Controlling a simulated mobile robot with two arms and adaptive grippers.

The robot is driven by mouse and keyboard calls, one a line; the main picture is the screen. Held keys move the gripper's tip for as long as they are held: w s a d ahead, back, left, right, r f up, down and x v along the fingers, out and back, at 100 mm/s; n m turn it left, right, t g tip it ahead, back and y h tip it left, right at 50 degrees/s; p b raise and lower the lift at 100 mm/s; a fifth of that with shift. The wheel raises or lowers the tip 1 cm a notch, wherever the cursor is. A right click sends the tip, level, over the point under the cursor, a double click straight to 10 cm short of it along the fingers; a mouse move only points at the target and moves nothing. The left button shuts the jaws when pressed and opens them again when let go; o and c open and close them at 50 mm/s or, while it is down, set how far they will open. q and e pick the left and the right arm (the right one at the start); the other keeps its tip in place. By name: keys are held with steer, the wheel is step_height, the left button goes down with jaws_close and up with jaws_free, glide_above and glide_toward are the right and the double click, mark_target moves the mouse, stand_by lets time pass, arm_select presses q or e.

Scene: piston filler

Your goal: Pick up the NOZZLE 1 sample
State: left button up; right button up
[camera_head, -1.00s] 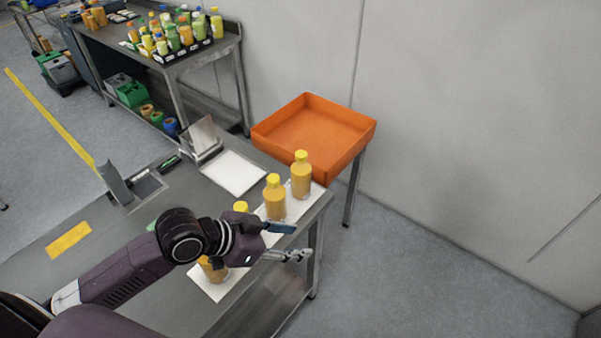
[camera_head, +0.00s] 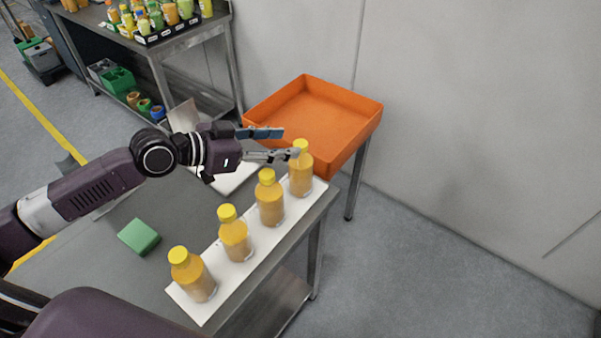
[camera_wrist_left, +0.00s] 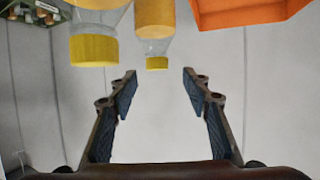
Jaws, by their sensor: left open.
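Several orange-filled bottles with yellow caps stand upright in a row on a white mat (camera_head: 253,257): a near one (camera_head: 193,276), a second (camera_head: 235,238), a third (camera_head: 269,200) and the far one (camera_head: 301,172). I see no readable label, so I cannot tell which is the NOZZLE 1 sample. My left gripper (camera_head: 290,143) is open, with its lower fingertip by the far bottle's cap; contact is unclear. In the left wrist view the picture is inverted, and a yellow cap (camera_wrist_left: 157,63) shows beyond the open fingers (camera_wrist_left: 159,77). My right gripper is not seen.
An orange tray (camera_head: 372,122) on a stand is beyond the far bottle. A green block (camera_head: 138,237) lies on the metal table (camera_head: 160,290). A back bench (camera_head: 180,38) holds more bottles. The floor right of the table is clear.

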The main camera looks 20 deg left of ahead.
mark_target(298, 144)
arm_select(q)
steer(key=shift+w+d+f, duration=0.1)
steer(key=shift+w+d, duration=0.05)
steer(key=shift+p+x, duration=1.15)
steer(key=shift+x, duration=0.75)
steer(key=shift+w+d+f, duration=0.35)
steer(key=shift+d+f, duration=0.2)
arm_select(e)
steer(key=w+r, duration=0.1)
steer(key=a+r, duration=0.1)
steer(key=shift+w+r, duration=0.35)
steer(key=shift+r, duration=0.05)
arm_select(q)
steer(key=c, duration=1.2)
jaws_close()
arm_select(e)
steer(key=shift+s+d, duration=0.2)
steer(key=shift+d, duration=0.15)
arm_select(q)
steer(key=shift+r, duration=0.1)
